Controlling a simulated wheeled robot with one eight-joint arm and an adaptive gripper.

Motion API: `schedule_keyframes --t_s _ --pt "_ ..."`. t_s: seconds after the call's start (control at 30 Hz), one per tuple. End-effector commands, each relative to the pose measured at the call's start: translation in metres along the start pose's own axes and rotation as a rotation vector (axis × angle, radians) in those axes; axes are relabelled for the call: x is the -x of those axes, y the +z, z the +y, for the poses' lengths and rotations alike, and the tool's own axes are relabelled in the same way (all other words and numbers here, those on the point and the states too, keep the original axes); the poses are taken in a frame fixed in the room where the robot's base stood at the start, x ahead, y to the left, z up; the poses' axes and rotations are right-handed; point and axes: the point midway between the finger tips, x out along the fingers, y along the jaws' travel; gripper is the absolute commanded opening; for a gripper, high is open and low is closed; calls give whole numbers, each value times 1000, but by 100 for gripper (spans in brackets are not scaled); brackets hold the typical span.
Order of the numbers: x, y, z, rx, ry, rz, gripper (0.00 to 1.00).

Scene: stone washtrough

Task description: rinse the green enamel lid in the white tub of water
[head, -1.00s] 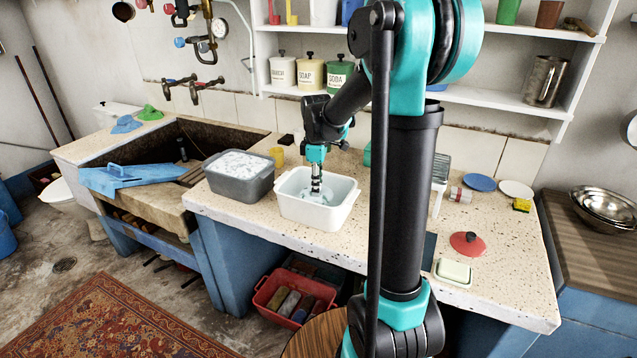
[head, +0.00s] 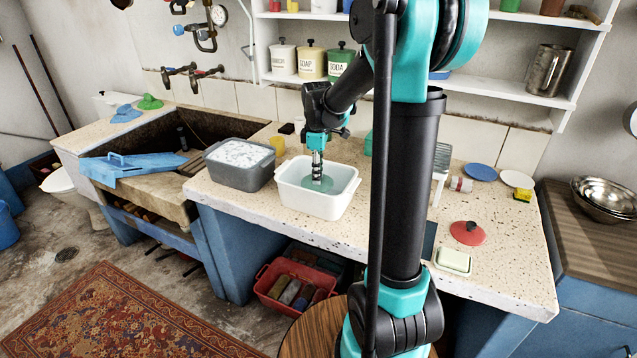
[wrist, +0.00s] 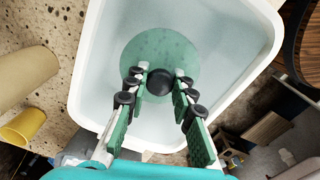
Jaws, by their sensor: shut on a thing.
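The green enamel lid (wrist: 155,48) lies inside the white tub (wrist: 85,60), its round black knob upward in the wrist view. My gripper (wrist: 158,78) is shut on the knob, with one finger on each side. In the head view, my gripper (head: 317,178) reaches down into the tub (head: 308,205), and part of the lid (head: 327,187) shows around the fingertips. Pale water fills the tub around the lid. I cannot tell how deep the lid sits in it.
A grey basin (head: 240,178) of white suds and a yellow cup (head: 278,144) stand left of the tub. A red lid (head: 467,234) and a soap dish (head: 454,261) lie to the right. Another green lid (head: 150,102) is behind the sink. Shelves (head: 480,92) overhang the counter's back.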

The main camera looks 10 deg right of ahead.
Motion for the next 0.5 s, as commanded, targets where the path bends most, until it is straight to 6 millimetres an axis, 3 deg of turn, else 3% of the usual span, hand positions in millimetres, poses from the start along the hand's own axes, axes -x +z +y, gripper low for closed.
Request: schedule_keyframes --t_s 0.5 --pt "37 0 0 0 0 0 0"
